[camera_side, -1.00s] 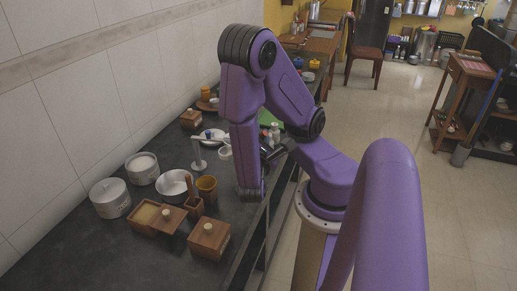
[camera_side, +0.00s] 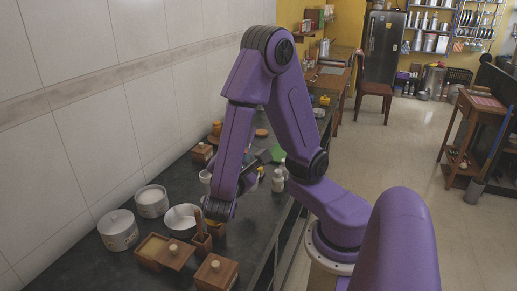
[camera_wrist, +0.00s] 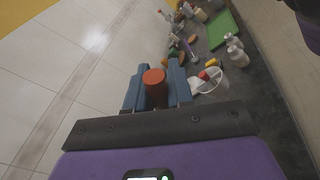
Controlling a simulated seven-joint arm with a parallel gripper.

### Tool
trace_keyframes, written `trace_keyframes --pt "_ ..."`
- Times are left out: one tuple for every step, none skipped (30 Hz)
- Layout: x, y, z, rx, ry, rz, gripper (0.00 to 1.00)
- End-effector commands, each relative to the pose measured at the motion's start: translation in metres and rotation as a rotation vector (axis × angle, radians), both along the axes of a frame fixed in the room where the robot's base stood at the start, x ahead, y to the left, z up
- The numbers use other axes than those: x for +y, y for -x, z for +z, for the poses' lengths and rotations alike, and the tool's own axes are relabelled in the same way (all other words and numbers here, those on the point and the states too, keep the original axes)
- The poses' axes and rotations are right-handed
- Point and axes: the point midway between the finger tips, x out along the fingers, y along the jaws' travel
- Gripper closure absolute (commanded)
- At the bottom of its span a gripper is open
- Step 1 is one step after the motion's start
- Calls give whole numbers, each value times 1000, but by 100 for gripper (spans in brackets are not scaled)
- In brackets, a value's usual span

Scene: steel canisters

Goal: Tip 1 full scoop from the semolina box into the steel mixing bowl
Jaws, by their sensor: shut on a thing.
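In the wrist view my gripper (camera_wrist: 156,90) is shut on a reddish-brown cylinder (camera_wrist: 157,95) with an orange-red end. It looks like a scoop handle; its other end is hidden. A brown wooden handle (camera_side: 198,222) stands upright in a small wooden box (camera_side: 202,243). An open wooden box with yellowish grain (camera_side: 152,248), perhaps the semolina box, is at the front left.
A wooden lid with a knob (camera_side: 177,256) is beside the grain box, and a lidded wooden box (camera_side: 216,274) is nearer. A closed canister (camera_side: 118,232) and an open one with white contents (camera_side: 152,202) stand by the wall. White bottles (camera_side: 278,180) stand farther back.

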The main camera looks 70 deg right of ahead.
Motion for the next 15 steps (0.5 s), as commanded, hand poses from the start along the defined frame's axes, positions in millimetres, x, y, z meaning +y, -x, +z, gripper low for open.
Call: trace_keyframes --pt "8 -9 -1 6 -3 0 100" --pt "12 -14 -1 13 -3 1 100" --pt "18 -20 -1 19 -4 1 100" --pt "22 -25 -1 25 -4 2 100" --pt "25 -30 -2 30 -5 1 100" --pt "31 -36 -2 36 -6 1 100" --pt "35 -41 -2 41 -6 3 100" --pt "39 -46 -2 45 -6 3 100" --pt "44 -52 -2 52 -6 4 100" --pt "48 -57 -2 56 -6 4 100" --pt "52 -61 -2 60 -7 4 100" --pt "57 -67 -2 66 -6 5 100" --pt "60 -72 -2 69 -6 5 100" --pt "64 -76 -2 74 -6 5 100" --pt "68 -82 -1 79 -4 5 100"
